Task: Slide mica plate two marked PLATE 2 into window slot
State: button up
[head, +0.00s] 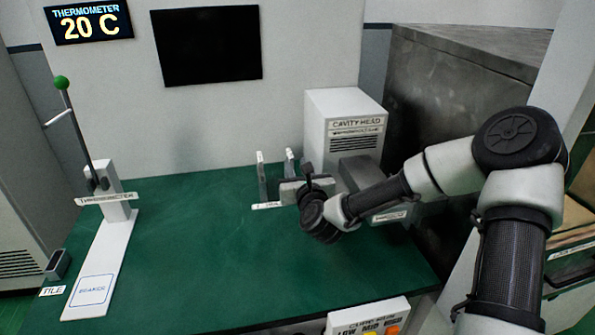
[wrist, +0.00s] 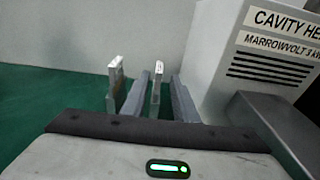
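Two thin upright pieces with pale top edges stand near the cavity head: a left one (head: 262,177) and a right one (head: 289,162). The wrist view also shows the left one (wrist: 116,82) and the right one (wrist: 157,80). No PLATE 2 marking is legible, so I cannot tell whether either is plate two. My gripper (wrist: 160,98) points toward them with its two grey fingers apart. The right piece appears between the fingers with gaps on both sides; the left one is outside the left finger. The window slot cannot be made out.
The cavity head (head: 343,125) stands right of the pieces, with a grey metal block beside it. A white stand with a green-knobbed lever (head: 62,84) is at the left. A button panel (head: 369,318) is at the front edge. The green table (head: 190,255) is clear at centre.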

aim_at(290, 153)
jog(key=x, duration=0.4)
jog(key=shift+w+a, duration=0.1)
jog(key=shift+w+f+b, duration=0.2)
jog(key=shift+w+b, duration=0.2)
jog(key=shift+w, duration=0.05)
jog(key=shift+b+x, duration=0.75)
jog(key=shift+x, duration=1.1)
jog(key=shift+r, duration=0.15)
grip_shut()
jog(key=shift+r, duration=0.25)
jog(key=shift+r+p, duration=0.8)
jog(key=shift+r, duration=0.55)
